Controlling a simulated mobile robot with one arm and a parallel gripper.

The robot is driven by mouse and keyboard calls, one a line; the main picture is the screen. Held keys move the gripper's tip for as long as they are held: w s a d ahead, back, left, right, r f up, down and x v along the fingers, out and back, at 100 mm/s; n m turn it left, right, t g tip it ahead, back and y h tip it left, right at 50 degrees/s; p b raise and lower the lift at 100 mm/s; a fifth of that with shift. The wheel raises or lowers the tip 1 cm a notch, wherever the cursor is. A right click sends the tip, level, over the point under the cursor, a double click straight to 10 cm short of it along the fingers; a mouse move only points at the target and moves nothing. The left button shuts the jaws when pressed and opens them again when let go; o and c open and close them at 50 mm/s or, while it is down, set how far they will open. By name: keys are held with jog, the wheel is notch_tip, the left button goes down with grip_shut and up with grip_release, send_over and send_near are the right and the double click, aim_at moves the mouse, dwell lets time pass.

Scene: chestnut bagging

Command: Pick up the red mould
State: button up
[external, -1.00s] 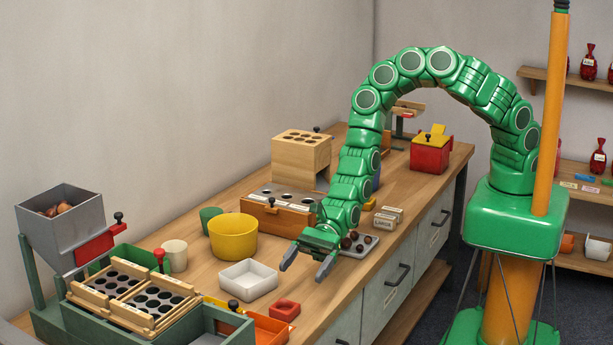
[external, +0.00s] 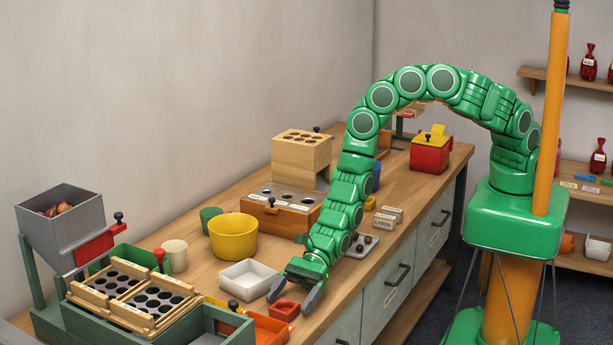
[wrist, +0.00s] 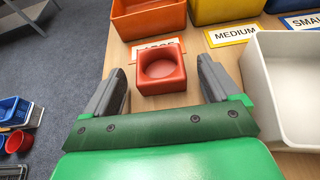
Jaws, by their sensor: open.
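The red mould (external: 286,310) is a small red block with a round hollow in its top. It sits on the wooden bench near the front edge. In the wrist view the mould (wrist: 160,71) lies ahead of my gripper, centred between the lines of the two grey fingers. My gripper (external: 294,293) is open and empty, low over the bench and close to the mould. In the wrist view my gripper (wrist: 163,85) has its fingers spread on the left and right of the mould's near part, apart from it.
A white tray (external: 249,292) stands close to the left of my gripper; its wall (wrist: 257,90) is near the right finger in the wrist view. An orange bin (wrist: 150,24) is just beyond the mould, with a yellow bin (wrist: 224,10) beside it. The bench edge is to the left.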

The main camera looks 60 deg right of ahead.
jog(key=shift+a+f, duration=0.3)
jog(key=shift+a, duration=0.3)
jog(key=c, duration=1.1)
jog(key=shift+r, duration=0.15)
jog(key=shift+r, duration=0.65)
jog(key=shift+s+d+r, duration=1.25)
jog(key=shift+d+r, duration=0.65)
jog(key=shift+d, duration=0.05)
jog(key=shift+s+d+r, duration=1.25)
jog(key=shift+d+r, duration=0.65)
jog(key=shift+d, duration=0.05)
jog(key=shift+s+d+r, duration=1.25)
jog(key=shift+d+r, duration=0.65)
jog(key=shift+d, duration=0.05)
